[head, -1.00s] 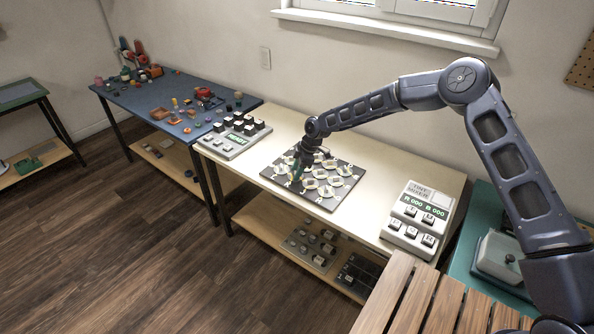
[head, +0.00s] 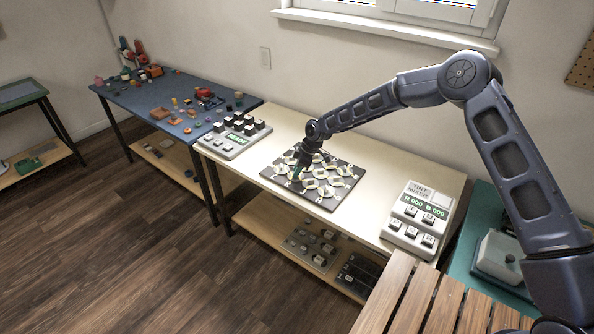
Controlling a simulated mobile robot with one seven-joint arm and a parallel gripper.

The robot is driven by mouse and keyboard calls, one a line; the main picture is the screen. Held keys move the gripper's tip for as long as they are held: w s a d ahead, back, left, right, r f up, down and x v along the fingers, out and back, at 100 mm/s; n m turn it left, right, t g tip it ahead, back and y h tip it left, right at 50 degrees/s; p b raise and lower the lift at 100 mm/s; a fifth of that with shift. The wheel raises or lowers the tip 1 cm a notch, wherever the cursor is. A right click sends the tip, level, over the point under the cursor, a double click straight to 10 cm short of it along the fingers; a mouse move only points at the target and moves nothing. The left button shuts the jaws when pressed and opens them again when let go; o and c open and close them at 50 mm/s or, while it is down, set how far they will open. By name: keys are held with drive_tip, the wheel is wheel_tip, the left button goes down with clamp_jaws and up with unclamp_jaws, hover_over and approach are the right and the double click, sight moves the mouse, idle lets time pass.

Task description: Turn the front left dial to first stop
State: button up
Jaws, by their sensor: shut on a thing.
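A dark board (head: 341,193) with rows of dials on pale rings lies on the cream table. My gripper (head: 297,175) reaches down over the board's left part and is shut on a dial there. The gripper covers that dial, so its pointer and angle cannot be read. A dial at the board's front left edge (head: 281,170) shows beside the fingers. The dial marks are too small to read.
A grey device with dark keys (head: 235,136) stands left of the board on the cream table (head: 400,155). A slatted wooden surface (head: 425,300) is at the front right. A window sill (head: 390,32) is behind.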

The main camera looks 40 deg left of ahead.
drive_tip(key=m+t, duration=0.1)
drive_tip(key=m, duration=0.3)
drive_tip(key=shift+s+t+y, duration=0.15)
drive_tip(key=shift+t+y, duration=0.15)
drive_tip(key=shift+t, duration=0.1)
drive_tip(key=m+t, duration=0.1)
drive_tip(key=m, duration=0.3)
drive_tip(key=shift+s, duration=0.15)
drive_tip(key=m+t, duration=0.2)
drive_tip(key=m, duration=0.2)
drive_tip(key=shift+m+t+h, duration=0.5)
drive_tip(key=shift+m, duration=1.2)
drive_tip(key=o, duration=1)
drive_tip(key=shift+s, duration=0.1)
drive_tip(key=v, duration=1)
drive_tip(key=shift+s+r, duration=0.1)
drive_tip(key=shift+r, duration=0.25)
